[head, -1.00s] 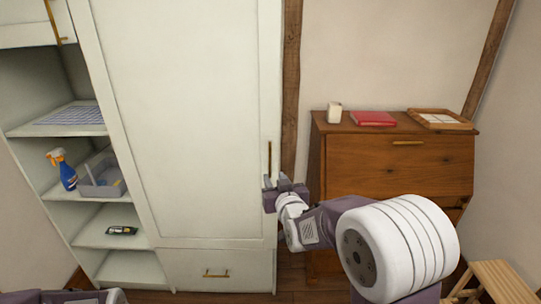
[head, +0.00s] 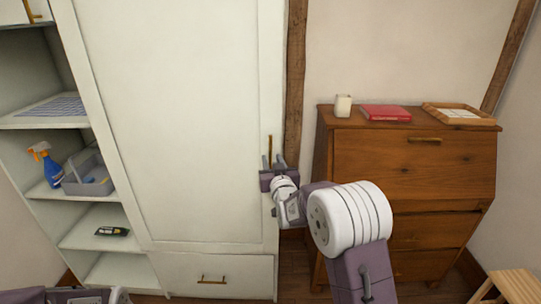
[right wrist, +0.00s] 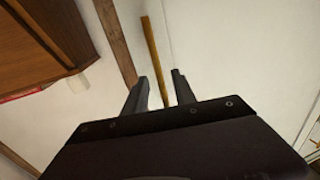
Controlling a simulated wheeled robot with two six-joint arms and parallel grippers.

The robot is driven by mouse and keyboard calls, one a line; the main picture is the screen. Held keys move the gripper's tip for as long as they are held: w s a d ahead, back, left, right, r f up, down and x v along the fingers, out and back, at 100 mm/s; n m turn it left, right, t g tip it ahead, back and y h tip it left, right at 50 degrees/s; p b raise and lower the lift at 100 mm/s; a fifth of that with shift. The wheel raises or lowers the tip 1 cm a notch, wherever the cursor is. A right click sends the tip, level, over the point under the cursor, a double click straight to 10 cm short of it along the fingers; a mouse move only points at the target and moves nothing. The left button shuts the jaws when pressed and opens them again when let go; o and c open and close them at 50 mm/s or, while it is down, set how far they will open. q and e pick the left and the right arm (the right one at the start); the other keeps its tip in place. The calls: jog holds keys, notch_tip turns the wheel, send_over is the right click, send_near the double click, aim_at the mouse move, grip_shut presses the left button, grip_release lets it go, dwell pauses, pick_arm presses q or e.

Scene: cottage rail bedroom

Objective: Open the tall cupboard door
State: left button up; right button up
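The tall cupboard door (head: 180,130) is a large pale panel and is closed. Its slim brass vertical handle (head: 270,146) is at the right edge, and it also shows in the right wrist view (right wrist: 152,48). My right gripper (head: 274,163) is at the lower part of the handle. In the right wrist view its two fingers (right wrist: 160,92) are apart, with the handle's line passing between them. I cannot tell whether they touch it. Part of my left arm shows at the lower left of the head view; its fingers are not visible.
Open shelves at left hold a blue spray bottle (head: 46,165) and a grey caddy (head: 88,174). A drawer with a brass handle (head: 212,281) is below the door. A wooden bureau (head: 400,165) stands at right, and a wooden stool (head: 512,287) is at the lower right.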

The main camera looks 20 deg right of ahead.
aim_at(271, 157)
jog(key=w, duration=0.3)
jog(key=shift+w+d, duration=0.2)
jog(key=shift+w, duration=0.05)
jog(key=shift+s, duration=0.1)
grip_shut()
dwell(1.1)
